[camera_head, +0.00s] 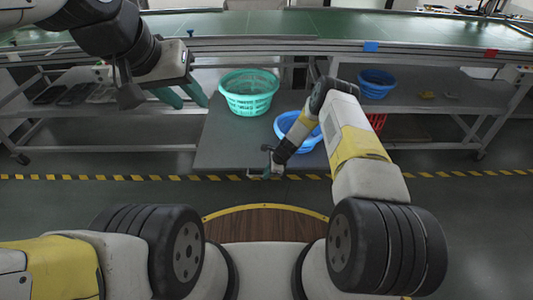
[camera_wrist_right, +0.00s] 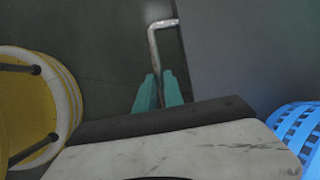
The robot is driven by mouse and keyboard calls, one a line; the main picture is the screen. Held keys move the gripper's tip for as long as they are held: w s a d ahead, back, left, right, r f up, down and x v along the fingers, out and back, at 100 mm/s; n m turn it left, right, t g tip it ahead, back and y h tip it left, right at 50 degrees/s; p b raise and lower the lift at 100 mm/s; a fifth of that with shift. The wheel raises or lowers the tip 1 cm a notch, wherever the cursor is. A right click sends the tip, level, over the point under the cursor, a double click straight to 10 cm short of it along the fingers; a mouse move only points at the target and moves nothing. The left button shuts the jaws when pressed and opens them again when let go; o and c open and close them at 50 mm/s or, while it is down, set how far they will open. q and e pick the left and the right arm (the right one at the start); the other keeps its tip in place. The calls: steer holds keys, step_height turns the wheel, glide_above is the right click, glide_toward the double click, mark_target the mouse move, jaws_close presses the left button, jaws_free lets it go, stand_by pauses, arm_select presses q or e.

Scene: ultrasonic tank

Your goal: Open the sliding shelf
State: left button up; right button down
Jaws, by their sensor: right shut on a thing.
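The sliding shelf (camera_head: 228,148) is a dark grey board under the green-topped bench, sticking out in front of the lower shelf. A teal basket (camera_head: 248,92) and a blue basket (camera_head: 312,142) stand on it. My right gripper (camera_head: 267,173) is at the shelf's front edge. In the right wrist view the right gripper (camera_wrist_right: 160,92) has its teal fingers shut on a pale metal handle (camera_wrist_right: 163,24). The shelf's grey surface (camera_wrist_right: 230,50) shows beside it. My left gripper (camera_head: 186,96) hangs empty to the left of the teal basket, its fingers spread apart.
Another blue basket (camera_head: 376,84) and a red basket (camera_head: 377,122) are to the right. Dark items (camera_head: 70,95) lie on the left lower shelf. A yellow-black floor stripe (camera_head: 120,177) runs below the shelf edge. The floor in front looks clear.

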steer(key=shift+s, duration=0.1)
steer(key=c, duration=1.5)
jaws_free()
steer(key=shift+o, duration=0.2)
steer(key=shift+r, duration=0.1)
steer(key=v, duration=0.7)
steer(key=shift+r, duration=0.3)
steer(key=shift+d, duration=0.1)
